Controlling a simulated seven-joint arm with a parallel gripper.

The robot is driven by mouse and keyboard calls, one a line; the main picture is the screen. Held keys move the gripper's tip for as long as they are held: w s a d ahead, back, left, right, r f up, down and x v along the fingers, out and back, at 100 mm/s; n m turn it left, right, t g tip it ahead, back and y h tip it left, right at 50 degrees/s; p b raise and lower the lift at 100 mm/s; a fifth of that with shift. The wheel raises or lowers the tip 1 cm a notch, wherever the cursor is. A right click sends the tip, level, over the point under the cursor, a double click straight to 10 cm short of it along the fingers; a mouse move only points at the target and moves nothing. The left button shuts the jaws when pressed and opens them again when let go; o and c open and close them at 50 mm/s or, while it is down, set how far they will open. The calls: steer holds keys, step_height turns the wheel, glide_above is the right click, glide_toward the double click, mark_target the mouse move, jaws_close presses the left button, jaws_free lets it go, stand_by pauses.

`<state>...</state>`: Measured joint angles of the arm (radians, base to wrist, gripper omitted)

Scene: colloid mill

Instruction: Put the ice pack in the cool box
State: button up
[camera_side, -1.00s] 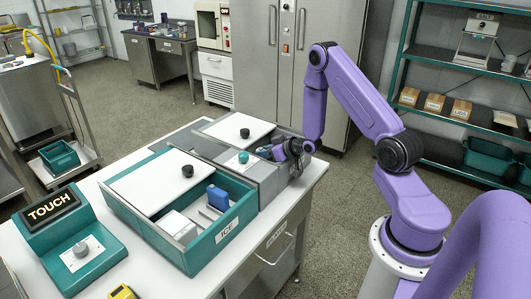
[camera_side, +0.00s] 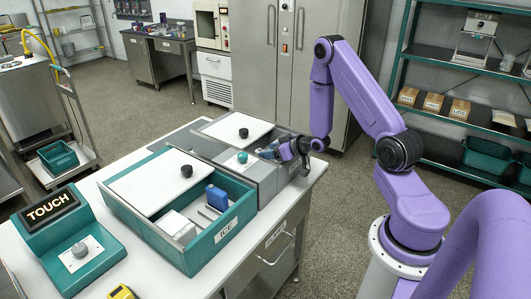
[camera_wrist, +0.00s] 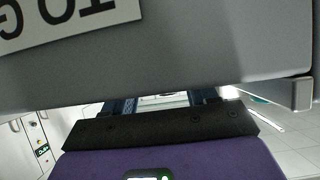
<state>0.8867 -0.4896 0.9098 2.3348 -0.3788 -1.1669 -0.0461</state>
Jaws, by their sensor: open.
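A blue block with a dark top (camera_side: 217,197), which looks like the ice pack, stands in the open front part of the teal box marked ICE (camera_side: 215,238). A grey box (camera_side: 273,182) adjoins its far right end; which box is the cool box I cannot read for certain. My gripper (camera_side: 270,151) is open at the right end of the grey box, away from the blue block. Its dark blue fingers show in the wrist view (camera_wrist: 165,102), partly hidden by a grey wall (camera_wrist: 180,65) with a cropped label. I see nothing held.
White lids with dark knobs (camera_side: 187,171) (camera_side: 244,133) partly cover the boxes. A white block (camera_side: 179,225) lies in the ICE box. The teal TOUCH unit (camera_side: 70,240) stands at left on the white bench.

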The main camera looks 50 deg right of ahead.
steer(key=shift+v, duration=2.15)
steer(key=shift+w, duration=0.1)
steer(key=w+a+r+n, duration=0.2)
steer(key=w+a+r, duration=0.3)
steer(key=a+r, duration=0.15)
steer(key=s+a+g, duration=0.1)
steer(key=a, duration=0.1)
steer(key=s+a+n+g+y, duration=0.1)
steer(key=a, duration=0.2)
steer(key=s+a+r+n+g+y, duration=0.1)
steer(key=a, duration=0.2)
steer(key=shift+s+a, duration=0.25)
steer(key=shift+s, duration=0.1)
steer(key=s+a+r+n+g, duration=0.25)
steer(key=s+a, duration=0.35)
steer(key=s, duration=0.3)
steer(key=s+a+r+n+g, duration=0.1)
steer(key=s+a+n+g, duration=0.25)
steer(key=s+a, duration=0.35)
steer(key=s+d+r+n+g, duration=0.1)
steer(key=s, duration=0.6)
steer(key=s+d+r+n+g+h, duration=0.1)
steer(key=s+d+g, duration=0.1)
steer(key=s, duration=0.4)
steer(key=shift+s+r+n+h, duration=0.3)
steer(key=shift+s+r, duration=0.1)
